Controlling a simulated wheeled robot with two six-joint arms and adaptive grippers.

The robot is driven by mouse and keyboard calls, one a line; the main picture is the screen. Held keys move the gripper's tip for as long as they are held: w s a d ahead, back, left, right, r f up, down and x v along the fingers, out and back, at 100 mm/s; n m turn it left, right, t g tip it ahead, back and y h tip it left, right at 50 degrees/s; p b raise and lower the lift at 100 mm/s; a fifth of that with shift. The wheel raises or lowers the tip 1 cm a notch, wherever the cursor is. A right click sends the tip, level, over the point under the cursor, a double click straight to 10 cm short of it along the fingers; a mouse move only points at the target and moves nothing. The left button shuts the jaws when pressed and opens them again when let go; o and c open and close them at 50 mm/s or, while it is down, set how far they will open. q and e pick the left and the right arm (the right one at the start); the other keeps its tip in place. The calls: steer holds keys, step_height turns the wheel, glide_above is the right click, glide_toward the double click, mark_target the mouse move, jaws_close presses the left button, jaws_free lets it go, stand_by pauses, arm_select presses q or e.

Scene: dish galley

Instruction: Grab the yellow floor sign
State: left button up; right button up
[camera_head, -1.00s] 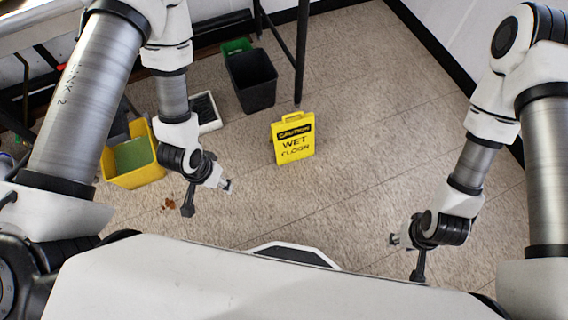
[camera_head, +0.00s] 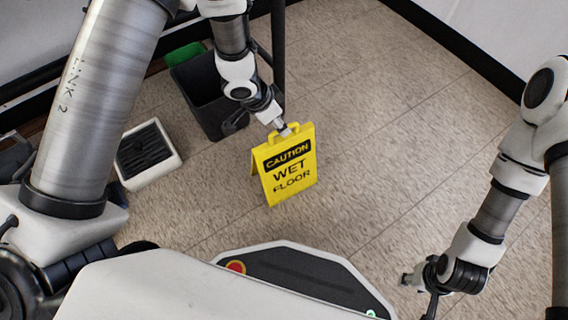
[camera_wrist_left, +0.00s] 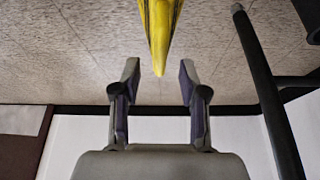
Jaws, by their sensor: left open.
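The yellow floor sign (camera_head: 288,174) stands upright on the floor in the head view, with black "CAUTION WET FLOOR" lettering. It also shows in the left wrist view (camera_wrist_left: 160,30), seen nearly edge on, with its tip between and just beyond the two fingers. My left gripper (camera_head: 283,129) is at the top edge of the sign in the head view. In the left wrist view my left gripper (camera_wrist_left: 158,82) is open, with a gap on both sides of the sign's tip. My right gripper (camera_head: 408,280) is low at the right, away from the sign; its fingers are too small to judge.
A black bin (camera_head: 205,100) stands behind and left of the sign, with a green container (camera_head: 185,54) beyond it. A white box with a dark slatted top (camera_head: 148,153) is on the floor at left. A dark post (camera_head: 278,50) rises behind my left wrist. Floor to the right is clear.

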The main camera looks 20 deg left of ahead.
arm_select(q)
steer(key=b+x, duration=0.3)
steer(key=x, duration=0.1)
steer(key=shift+f, duration=0.4)
steer(key=shift+r, duration=0.15)
jaws_close()
steer(key=shift+r, duration=0.1)
